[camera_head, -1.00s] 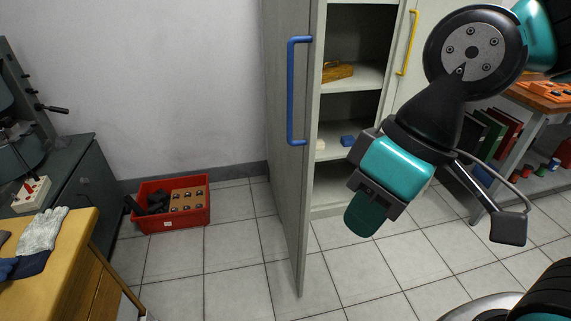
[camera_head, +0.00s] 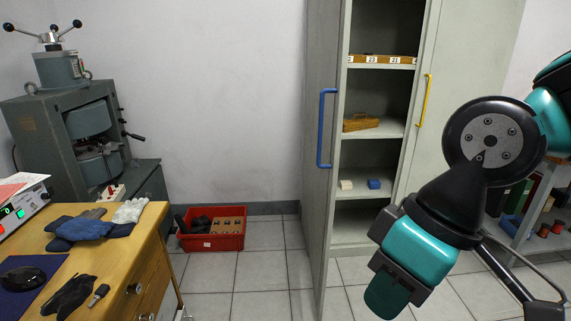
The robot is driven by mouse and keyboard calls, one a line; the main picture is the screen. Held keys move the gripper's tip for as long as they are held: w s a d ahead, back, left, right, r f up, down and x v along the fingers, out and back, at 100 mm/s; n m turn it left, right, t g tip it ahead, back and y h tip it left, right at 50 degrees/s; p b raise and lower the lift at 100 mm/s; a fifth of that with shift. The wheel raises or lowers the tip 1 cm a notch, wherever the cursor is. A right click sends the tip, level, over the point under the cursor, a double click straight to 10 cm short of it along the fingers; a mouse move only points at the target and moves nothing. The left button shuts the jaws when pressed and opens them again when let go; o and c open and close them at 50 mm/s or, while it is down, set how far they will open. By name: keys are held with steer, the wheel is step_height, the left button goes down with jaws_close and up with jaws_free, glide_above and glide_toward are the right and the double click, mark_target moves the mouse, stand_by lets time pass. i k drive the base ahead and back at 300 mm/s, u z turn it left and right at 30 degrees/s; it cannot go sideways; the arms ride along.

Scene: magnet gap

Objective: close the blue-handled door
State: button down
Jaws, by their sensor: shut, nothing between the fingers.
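The blue-handled door (camera_head: 318,220) of a grey cabinet stands wide open, swung out toward me and seen at a steep angle. Its blue handle (camera_head: 323,128) is a vertical bar on the door's face. The cabinet's other door (camera_head: 455,110), with a yellow handle (camera_head: 424,100), is at the right of the open shelves. My gripper (camera_head: 384,298) is at the lower right, in front of the cabinet and to the right of the blue-handled door. It is shut and empty, and apart from the handle in the picture.
The shelves hold a yellow-brown box (camera_head: 361,122) and small blocks. A red crate (camera_head: 213,238) stands on the floor left of the door. A wooden desk (camera_head: 148,245) is at the lower left, a grey machine (camera_head: 75,115) behind it. Tiled floor is clear between crate and door.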

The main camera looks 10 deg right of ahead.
mark_target(334, 15)
steer(key=u, duration=0.4)
steer(key=i, duration=0.85)
steer(key=z, duration=0.05)
